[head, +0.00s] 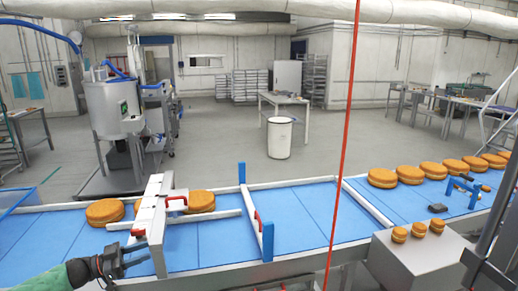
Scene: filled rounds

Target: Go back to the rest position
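My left gripper (132,260) is at the lower left, at the end of an arm with a green sleeve. Its dark fingers point right and look apart, with nothing seen between them. It is close to the near end of a white gate-like bar (155,215) with red handles that crosses the belt. My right gripper is not in view.
Several small rounds (418,230) stand on a grey box (415,265). A red cable (343,130) hangs in front. A white bin (279,138) stands behind.

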